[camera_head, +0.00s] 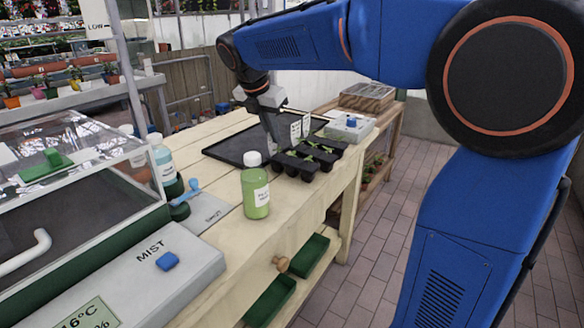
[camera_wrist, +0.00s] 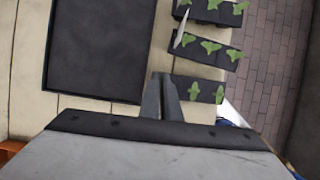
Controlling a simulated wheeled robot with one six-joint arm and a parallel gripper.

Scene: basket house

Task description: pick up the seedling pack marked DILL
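Three black seedling packs with green sprouts stand in a row on the wooden bench: a near one (camera_head: 294,167), a middle one (camera_head: 312,158) and a far one (camera_head: 328,147). In the wrist view they are the lower pack (camera_wrist: 207,91), the middle pack (camera_wrist: 212,48) and the upper pack (camera_wrist: 222,14). My gripper (camera_head: 273,148) points down at the packs' left side. In the wrist view its fingers (camera_wrist: 162,80) look shut and empty, just left of the lower pack.
A dark tray (camera_head: 236,146) lies left of the packs. A green bottle with a white cap (camera_head: 256,190) stands in front of them. A grey box with a blue button (camera_head: 349,128) is behind them. The MIST panel (camera_head: 150,275) is at the near left.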

